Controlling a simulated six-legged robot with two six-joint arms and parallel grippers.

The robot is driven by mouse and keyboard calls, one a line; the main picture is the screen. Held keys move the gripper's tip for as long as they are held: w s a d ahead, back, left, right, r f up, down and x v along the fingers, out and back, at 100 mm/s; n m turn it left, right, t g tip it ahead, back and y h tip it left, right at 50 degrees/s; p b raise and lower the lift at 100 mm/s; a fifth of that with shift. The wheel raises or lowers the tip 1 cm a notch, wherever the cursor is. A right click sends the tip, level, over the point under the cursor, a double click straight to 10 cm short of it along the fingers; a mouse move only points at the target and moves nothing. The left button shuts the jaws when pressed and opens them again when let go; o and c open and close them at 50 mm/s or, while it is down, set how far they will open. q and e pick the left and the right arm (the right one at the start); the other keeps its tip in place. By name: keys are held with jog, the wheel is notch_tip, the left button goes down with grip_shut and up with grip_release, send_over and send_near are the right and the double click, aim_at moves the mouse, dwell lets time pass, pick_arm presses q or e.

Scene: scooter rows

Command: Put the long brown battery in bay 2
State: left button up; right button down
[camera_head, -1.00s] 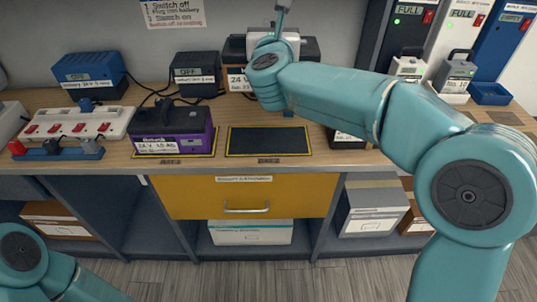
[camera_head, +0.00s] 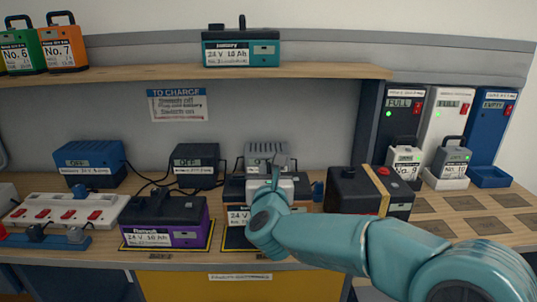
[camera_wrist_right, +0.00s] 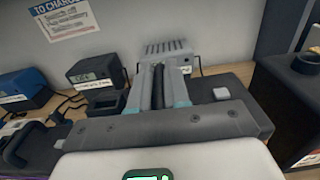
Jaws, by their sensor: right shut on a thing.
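The long brown battery (camera_head: 233,192), dark with a white "24 V" label, is over the right-hand outlined bay mat (camera_head: 232,244), in front of a grey charger. I cannot tell whether it rests on the mat. My right gripper (camera_head: 277,178) is above it, shut on its handle. In the right wrist view, the fingers (camera_wrist_right: 160,88) close around a dark handle bar, and the battery's dark top (camera_wrist_right: 232,108) shows beyond the palm. The bay's small front label is not readable. My left gripper is not in view.
A purple battery (camera_head: 166,220) stands on the left mat, close beside. A dark battery with a yellow stripe (camera_head: 370,190) stands to the right. The grey charger (camera_head: 266,154) is behind, a black charger (camera_head: 195,166) behind left. A shelf (camera_head: 200,76) runs above.

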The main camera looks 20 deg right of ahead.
notch_tip(320, 180, down, 6)
jog(key=shift+r+b, duration=0.15)
jog(key=shift+b, duration=0.3)
jog(key=shift+d+f, duration=0.1)
jog(key=shift+f, duration=0.2)
jog(key=c, duration=1.1)
grip_release()
jog(key=shift+f, duration=0.25)
jog(key=shift+c, duration=0.2)
jog(key=shift+o, duration=0.2)
jog(key=shift+s, duration=0.1)
jog(key=b+v, duration=0.1)
jog(key=v, duration=1.1)
